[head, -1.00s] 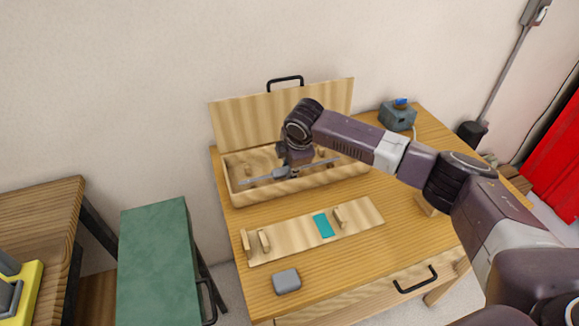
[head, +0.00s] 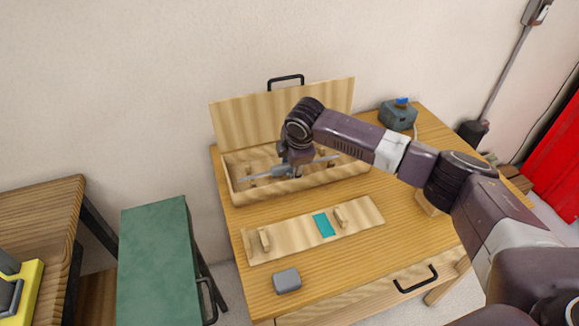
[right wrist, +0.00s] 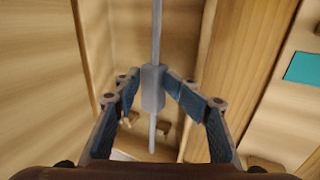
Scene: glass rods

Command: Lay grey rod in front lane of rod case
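The grey rod (right wrist: 155,25) is thin, with a thicker grey collar (right wrist: 152,90) between my right gripper's fingertips in the right wrist view. My right gripper (head: 294,172) points down into the case and hides the rod's middle. I cannot tell whether the rod touches the rests or which lane it lies over. My left gripper is out of view.
The case lid (head: 235,125) stands open at the back. A wooden board (head: 290,233) with upright holders and a teal patch (head: 324,225) lies in front. A grey block (head: 287,281) is near the front edge. A blue-grey box (head: 397,116) stands back right.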

